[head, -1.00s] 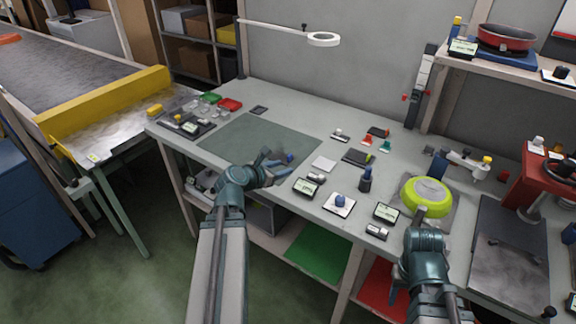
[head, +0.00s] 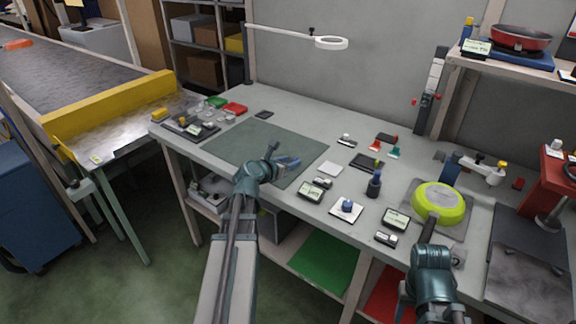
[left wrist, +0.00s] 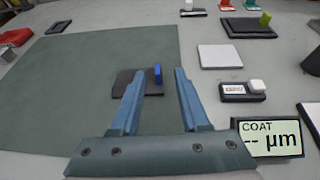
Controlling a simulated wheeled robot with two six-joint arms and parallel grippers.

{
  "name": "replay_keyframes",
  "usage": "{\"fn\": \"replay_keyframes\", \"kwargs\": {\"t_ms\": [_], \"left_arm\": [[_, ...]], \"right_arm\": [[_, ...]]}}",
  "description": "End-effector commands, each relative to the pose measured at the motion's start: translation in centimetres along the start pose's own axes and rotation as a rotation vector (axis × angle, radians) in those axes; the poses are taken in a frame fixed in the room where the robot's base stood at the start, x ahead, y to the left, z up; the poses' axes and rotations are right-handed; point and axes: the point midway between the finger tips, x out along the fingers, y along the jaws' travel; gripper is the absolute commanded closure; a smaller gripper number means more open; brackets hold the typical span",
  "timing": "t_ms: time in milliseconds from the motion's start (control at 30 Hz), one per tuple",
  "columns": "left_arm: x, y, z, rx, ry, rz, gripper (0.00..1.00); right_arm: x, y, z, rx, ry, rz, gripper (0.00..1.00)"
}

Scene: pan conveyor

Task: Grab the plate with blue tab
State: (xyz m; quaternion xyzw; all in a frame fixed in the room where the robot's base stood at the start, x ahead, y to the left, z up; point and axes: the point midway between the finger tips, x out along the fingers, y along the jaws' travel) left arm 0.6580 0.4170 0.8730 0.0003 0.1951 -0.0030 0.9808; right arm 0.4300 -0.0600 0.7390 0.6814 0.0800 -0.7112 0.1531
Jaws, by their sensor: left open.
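The dark plate with the blue tab (left wrist: 157,73) lies on the green-grey mat (left wrist: 65,88), near its right edge in the left wrist view. The tab stands upright at the plate's right end. My left gripper (head: 283,157) is open and empty over the mat's right part. In the left wrist view its fingers (left wrist: 158,75) frame the blue tab, which appears between the tips; I cannot tell how far above it they are. In the head view the gripper hides the plate. My right arm (head: 432,268) reaches toward the pan's handle; its fingers do not show clearly.
A yellow-green pan (head: 438,203) lies at the right. A coating meter (left wrist: 268,138), a white square pad (left wrist: 220,56) and a dark plate with a green tab (left wrist: 248,27) lie right of the mat. The mat's left part is clear.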

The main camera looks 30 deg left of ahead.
Motion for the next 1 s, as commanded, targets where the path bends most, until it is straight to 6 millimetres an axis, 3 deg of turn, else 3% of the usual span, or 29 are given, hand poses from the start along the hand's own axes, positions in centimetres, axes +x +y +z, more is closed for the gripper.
{"fn": "replay_keyframes", "kwargs": {"t_ms": [267,600,833,1000], "left_arm": [[0.9,0.1,-0.2,0.001,0.0,0.0,0.55],[5.3,0.5,-0.6,0.001,0.0,0.0,0.55],[5.2,0.4,-0.5,0.001,0.0,0.0,0.55],[5.2,0.4,-0.5,0.001,0.0,0.0,0.86]], "right_arm": [[0.6,-0.1,0.0,0.0,0.0,0.0,0.5],[2.5,-0.2,-0.1,0.0,0.0,0.0,0.5],[2.4,-0.2,-0.1,0.0,0.0,0.0,0.5],[2.4,-0.2,-0.1,0.0,0.0,0.0,0.5]]}}
